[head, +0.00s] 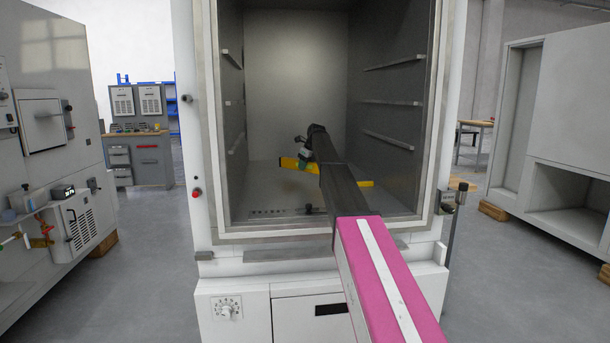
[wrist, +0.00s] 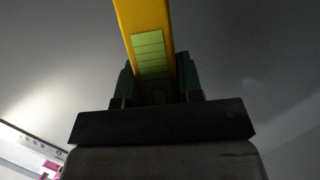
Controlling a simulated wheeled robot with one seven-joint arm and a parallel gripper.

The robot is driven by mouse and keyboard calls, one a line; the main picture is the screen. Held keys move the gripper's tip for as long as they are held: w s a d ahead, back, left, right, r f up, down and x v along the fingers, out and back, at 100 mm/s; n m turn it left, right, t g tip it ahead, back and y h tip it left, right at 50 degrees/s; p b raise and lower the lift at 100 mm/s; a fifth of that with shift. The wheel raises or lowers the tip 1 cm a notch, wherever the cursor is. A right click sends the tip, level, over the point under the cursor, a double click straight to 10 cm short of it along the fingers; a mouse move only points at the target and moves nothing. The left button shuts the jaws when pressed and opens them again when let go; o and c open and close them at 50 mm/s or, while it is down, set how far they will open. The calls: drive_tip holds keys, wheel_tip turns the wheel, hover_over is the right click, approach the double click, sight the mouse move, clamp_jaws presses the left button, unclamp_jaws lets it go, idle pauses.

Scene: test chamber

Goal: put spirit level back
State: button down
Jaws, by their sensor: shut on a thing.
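The spirit level is a long yellow bar (head: 360,183) inside the open test chamber (head: 290,60), low above its floor. Its left end shows left of my arm and its right part shows right of it; the middle is hidden behind my arm. My gripper (head: 302,158) is shut on the spirit level, mostly hidden by the arm in the head view. In the wrist view the yellow spirit level (wrist: 128,12) with a pale green striped patch sits between the dark green fingers of my gripper (wrist: 157,82). I cannot tell whether the spirit level touches the chamber floor.
The chamber has short shelf rails (head: 395,63) on both side walls and a raised front sill (head: 290,230). A workbench (head: 140,150) stands at the back left. A grey cabinet (head: 40,100) is at left and another (head: 560,120) at right. The chamber's upper space is clear.

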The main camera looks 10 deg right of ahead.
sight(305, 179)
drive_tip(key=shift+f, duration=2)
drive_tip(key=shift+f, duration=0.1)
drive_tip(key=c, duration=0.8)
unclamp_jaws()
drive_tip(key=v, duration=1.2)
